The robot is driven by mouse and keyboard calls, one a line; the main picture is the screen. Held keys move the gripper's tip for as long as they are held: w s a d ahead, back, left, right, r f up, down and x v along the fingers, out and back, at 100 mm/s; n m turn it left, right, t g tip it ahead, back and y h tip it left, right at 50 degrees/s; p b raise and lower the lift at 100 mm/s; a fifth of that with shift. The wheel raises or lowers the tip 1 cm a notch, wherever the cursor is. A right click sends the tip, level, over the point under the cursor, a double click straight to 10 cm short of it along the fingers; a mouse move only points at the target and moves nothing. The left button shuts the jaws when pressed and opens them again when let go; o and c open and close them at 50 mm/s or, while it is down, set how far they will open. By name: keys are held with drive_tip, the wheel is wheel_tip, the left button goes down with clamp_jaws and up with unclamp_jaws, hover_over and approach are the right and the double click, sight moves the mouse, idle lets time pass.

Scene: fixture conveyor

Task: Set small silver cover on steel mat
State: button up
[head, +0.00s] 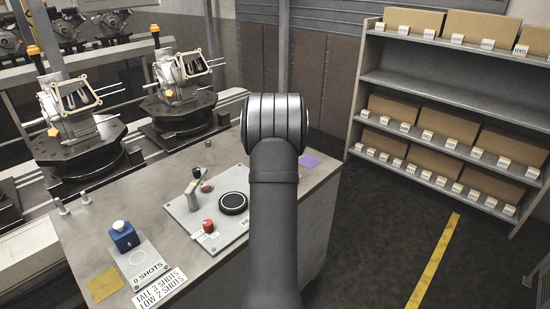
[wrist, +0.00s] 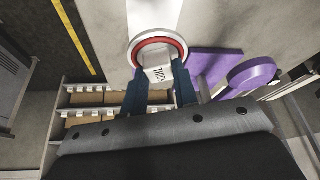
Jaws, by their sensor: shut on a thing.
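A pale strip (wrist: 155,12), possibly the steel mat, runs up from this ring. In the head view my arm hides the gripper and the held piece.
A purple mat (wrist: 206,62) and purple disc (wrist: 252,75) are right of the fingers. In the head view, the bench holds a grey plate (head: 188,218) with a black disc (head: 233,202) and a red knob (head: 208,226).

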drive_tip(key=shift+w+d+f+n, duration=0.2)
drive_tip(key=shift+w+d, duration=0.1)
drive_tip(key=shift+w, duration=0.1)
drive_tip(key=shift+w+d+f+n, duration=0.1)
drive_tip(key=shift+w+d+n, duration=0.1)
drive_tip(key=shift+w+d, duration=0.15)
drive_tip(key=shift+f, duration=3.4)
drive_tip(key=shift+f, duration=0.6)
drive_tip(key=o, duration=1.1)
